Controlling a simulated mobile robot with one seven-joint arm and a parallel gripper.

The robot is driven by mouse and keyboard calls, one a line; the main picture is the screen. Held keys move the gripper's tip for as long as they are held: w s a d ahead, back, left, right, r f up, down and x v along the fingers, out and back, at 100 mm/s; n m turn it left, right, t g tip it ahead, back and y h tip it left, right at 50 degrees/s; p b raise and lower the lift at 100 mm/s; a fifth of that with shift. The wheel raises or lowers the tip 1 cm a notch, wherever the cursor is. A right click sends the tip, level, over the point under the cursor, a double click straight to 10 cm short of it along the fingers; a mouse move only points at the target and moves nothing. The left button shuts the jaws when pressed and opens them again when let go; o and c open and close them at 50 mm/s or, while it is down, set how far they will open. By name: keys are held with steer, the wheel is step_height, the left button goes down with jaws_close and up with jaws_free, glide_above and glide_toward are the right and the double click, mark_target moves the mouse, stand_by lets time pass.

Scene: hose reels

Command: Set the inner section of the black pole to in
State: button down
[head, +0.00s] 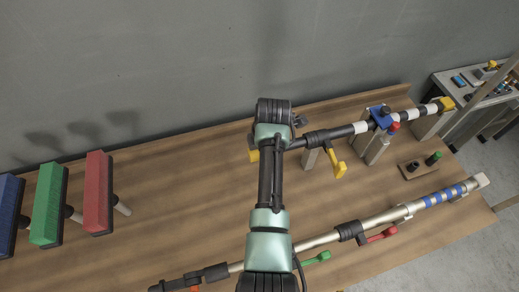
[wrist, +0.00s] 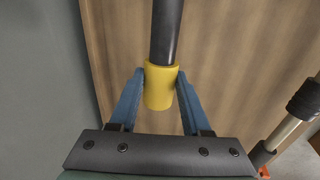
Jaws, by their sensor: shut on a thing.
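The black pole (head: 340,132) lies across supports at the back of the wooden bench, with white bands toward its right end. Its inner section (wrist: 166,30) is a dark tube ending in a yellow cap (wrist: 160,90); a bit of this cap (head: 253,155) shows left of my wrist in the head view. My gripper (wrist: 160,72) is shut on the yellow cap, one blue finger on each side. In the head view my arm hides the fingers. A yellow lever (head: 340,170) hangs from the black collar (head: 318,138) on the pole, right of my wrist.
A blue clamp (head: 380,117) with a red knob (head: 394,127) holds the black pole's right part. A silver pole (head: 385,218) with red and green levers lies nearer the front.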

steer(key=shift+c, duration=1.8)
jaws_free()
steer(key=shift+d, duration=0.1)
steer(key=shift+r, duration=0.15)
steer(key=a+b+v, duration=0.1)
steer(key=b+v, duration=0.1)
steer(key=v, duration=1)
steer(key=shift+d+r, duration=0.35)
steer(key=shift+d, duration=0.2)
steer(key=shift+s, duration=0.15)
